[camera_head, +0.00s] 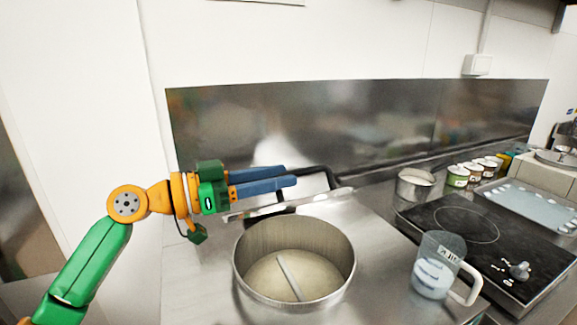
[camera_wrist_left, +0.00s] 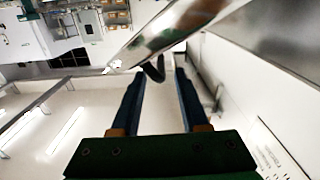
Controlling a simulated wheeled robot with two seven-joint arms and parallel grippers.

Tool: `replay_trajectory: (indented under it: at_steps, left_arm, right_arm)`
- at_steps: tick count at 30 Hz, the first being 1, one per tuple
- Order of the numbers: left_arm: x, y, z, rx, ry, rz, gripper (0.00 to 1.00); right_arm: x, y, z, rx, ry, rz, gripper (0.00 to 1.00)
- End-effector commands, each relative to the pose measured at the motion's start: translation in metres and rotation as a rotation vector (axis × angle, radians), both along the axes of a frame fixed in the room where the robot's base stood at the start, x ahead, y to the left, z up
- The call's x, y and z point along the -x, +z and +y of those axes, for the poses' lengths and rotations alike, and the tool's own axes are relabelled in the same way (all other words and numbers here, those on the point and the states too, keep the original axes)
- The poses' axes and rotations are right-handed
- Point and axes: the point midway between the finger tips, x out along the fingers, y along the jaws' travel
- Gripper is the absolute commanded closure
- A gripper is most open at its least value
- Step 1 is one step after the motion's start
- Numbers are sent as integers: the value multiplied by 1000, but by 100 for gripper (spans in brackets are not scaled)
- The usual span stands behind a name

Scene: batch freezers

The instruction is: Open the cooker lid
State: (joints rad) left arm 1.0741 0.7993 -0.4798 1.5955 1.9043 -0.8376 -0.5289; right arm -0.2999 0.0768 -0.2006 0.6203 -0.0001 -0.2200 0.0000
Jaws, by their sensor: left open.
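The cooker (camera_head: 245,262) is a round steel pot sunk in the counter. Its mouth is uncovered, and pale contents with a grey bar across them show inside. The lid (camera_head: 343,194) stands raised at the back of the pot, seen nearly edge-on, with a black bar handle (camera_head: 328,178) behind it. My left gripper (camera_head: 290,175), with blue fingers, is open just above the lid's edge, near the handle. In the left wrist view the shiny lid (camera_wrist_left: 170,28) and a dark curved piece (camera_wrist_left: 155,70) lie by the open fingertips (camera_wrist_left: 160,74). Contact cannot be told. My right gripper is not in view.
A clear measuring jug (camera_head: 435,265) stands right of the pot, beside a black hob (camera_head: 460,225). A small steel pan (camera_head: 414,186), several tins (camera_head: 458,176) and a tray (camera_head: 535,205) are farther right. A steel backsplash (camera_head: 380,120) runs behind.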

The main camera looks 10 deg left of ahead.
Motion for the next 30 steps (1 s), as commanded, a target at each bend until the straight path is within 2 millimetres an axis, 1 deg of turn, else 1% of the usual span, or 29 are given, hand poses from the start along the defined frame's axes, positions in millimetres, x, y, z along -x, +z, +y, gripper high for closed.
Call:
replay_trajectory:
  at_steps: [1, 3, 6, 12, 13, 14, 15, 18, 30]
  left_arm:
    - [-4, 6, -7, 0, -2, 0, 55]
    - [-10, 5, -15, 0, 0, 0, 55]
    - [-14, 2, -21, -1, 1, -1, 55]
    - [-15, 0, -22, -2, 2, -2, 55]
    - [-15, 0, -22, -3, 2, -2, 58]
    - [-15, 0, -22, -3, 2, -2, 66]
    - [-15, 0, -22, -3, 2, -2, 77]
    - [-15, 0, -22, -3, 3, -2, 100]
    - [-15, 0, -22, -3, 3, -3, 100]
  right_arm:
    - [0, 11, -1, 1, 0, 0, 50]
    - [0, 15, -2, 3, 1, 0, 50]
    - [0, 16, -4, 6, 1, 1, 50]
    - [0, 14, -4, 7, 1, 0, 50]
    - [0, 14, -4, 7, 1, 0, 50]
    - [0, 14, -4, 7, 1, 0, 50]
    - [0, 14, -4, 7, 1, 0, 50]
    - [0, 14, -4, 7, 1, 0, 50]
    - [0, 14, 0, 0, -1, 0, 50]
